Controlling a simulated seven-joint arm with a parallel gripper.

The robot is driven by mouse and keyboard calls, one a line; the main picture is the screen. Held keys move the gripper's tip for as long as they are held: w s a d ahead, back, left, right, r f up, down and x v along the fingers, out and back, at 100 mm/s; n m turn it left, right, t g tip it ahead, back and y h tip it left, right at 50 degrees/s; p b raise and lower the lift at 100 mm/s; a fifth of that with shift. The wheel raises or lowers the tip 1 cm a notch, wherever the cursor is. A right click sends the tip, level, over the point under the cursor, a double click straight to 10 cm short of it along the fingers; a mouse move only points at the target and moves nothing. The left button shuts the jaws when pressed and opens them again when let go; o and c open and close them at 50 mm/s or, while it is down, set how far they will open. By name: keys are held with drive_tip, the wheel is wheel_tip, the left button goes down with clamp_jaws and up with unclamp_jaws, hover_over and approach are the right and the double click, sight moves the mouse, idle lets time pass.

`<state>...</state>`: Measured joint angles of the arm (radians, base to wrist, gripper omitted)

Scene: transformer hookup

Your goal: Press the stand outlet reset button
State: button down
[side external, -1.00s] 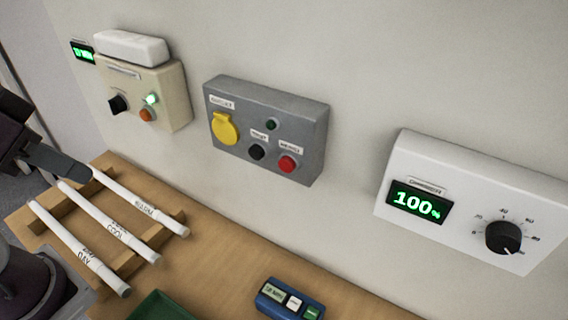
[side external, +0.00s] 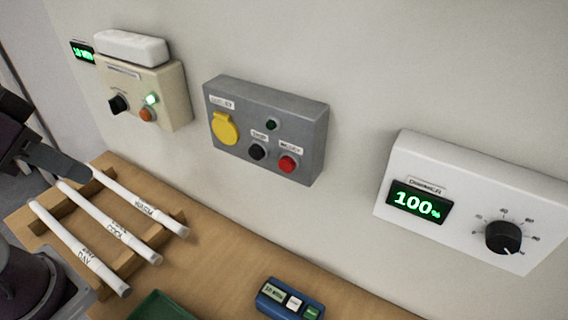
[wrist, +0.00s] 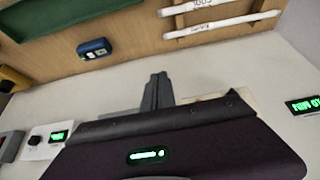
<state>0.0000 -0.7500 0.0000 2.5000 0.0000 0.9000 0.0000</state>
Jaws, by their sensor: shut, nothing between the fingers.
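The grey outlet box (side external: 266,130) is mounted on the wall in the middle of the side view. It has a yellow socket cover (side external: 225,128), a dark green lamp (side external: 271,125), a black button (side external: 257,152) and a red button (side external: 288,164), each button under a small, blurred label. The red one's label looks like RESET. My gripper (side external: 75,172) is at the left edge of the side view, shut and empty, well left of the outlet box and apart from it.
A beige control box (side external: 150,98) with a knob and lit green lamp hangs left of the outlet. A white dimmer (side external: 470,200) reading 100% hangs right. White tubes (side external: 110,228) lie on a wooden rack. A blue device (side external: 290,300) and green tray (side external: 160,307) are on the bench.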

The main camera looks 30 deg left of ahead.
sight(287, 164)
idle(0.5)
drive_tip(key=w+d+f+m+t+y, duration=0.15)
drive_tip(key=w+m, duration=0.25)
drive_tip(key=m, duration=0.7)
drive_tip(key=w+d+m+t, duration=0.2)
drive_tip(key=w+m, duration=0.1)
drive_tip(key=m, duration=0.9)
drive_tip(key=s+d+f+m+h, duration=0.1)
drive_tip(key=d+m+h, duration=0.6)
drive_tip(key=d+m, duration=1)
drive_tip(key=shift+s+d+f+m, duration=0.25)
drive_tip(key=shift+s+m, duration=0.35)
drive_tip(key=shift+m, duration=0.5)
drive_tip(key=shift+w+r, duration=0.1)
drive_tip(key=shift+w, duration=0.05)
drive_tip(key=w, duration=0.8)
drive_tip(key=shift+w, duration=0.3)
